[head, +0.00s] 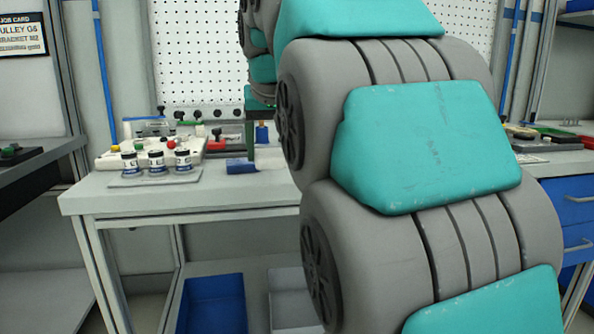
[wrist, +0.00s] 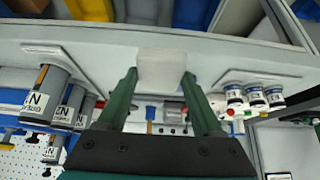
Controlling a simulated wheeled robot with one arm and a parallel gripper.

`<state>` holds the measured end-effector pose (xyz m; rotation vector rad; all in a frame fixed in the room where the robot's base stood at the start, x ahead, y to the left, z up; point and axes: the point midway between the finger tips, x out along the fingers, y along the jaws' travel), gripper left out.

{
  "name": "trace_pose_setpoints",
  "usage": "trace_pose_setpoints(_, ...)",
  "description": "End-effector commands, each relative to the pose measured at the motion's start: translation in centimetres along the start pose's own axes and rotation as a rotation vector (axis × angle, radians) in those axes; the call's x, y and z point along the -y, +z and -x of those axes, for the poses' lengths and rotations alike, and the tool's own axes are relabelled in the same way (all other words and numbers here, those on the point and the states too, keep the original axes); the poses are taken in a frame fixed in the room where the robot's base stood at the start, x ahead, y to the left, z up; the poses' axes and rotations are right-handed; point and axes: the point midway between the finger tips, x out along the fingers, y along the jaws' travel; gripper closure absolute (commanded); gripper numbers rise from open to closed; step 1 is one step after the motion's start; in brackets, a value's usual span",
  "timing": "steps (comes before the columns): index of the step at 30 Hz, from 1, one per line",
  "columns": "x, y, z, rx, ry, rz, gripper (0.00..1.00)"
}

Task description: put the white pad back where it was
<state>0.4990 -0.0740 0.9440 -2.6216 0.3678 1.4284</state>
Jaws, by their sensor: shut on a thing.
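The white pad (wrist: 162,68) is a small pale block between the tips of my gripper (wrist: 160,82) in the wrist view. The two dark green fingers are shut on it. Behind it is the pale bench top, and I cannot tell whether the pad touches it. In the head view my arm covers the middle and right of the bench, and the pad is not visible there.
Several white-lidded jars (head: 156,161) stand on a tray at the bench's left; they also show in the wrist view (wrist: 254,96). A blue roll (head: 241,166) lies right of them. Grey labelled cylinders (wrist: 46,86) stand on the wrist view's left. A blue bin (head: 213,302) sits below.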

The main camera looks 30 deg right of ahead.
Motion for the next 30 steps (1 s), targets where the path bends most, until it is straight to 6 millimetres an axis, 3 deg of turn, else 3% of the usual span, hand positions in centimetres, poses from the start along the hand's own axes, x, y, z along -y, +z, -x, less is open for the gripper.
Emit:
trace_pose_setpoints(9, -3.8, -5.2, -4.0, 0.003, 0.001, -0.004, 0.77)
trace_pose_setpoints(18, -6.4, -8.8, -6.8, 0.0, 0.002, -0.002, 0.77)
trace_pose_setpoints(24, -7.1, -9.8, -7.7, 0.0, 0.001, -0.001, 0.77)
trace_pose_setpoints(30, -7.2, -9.4, -8.2, 0.003, 0.001, 0.0, 0.77)
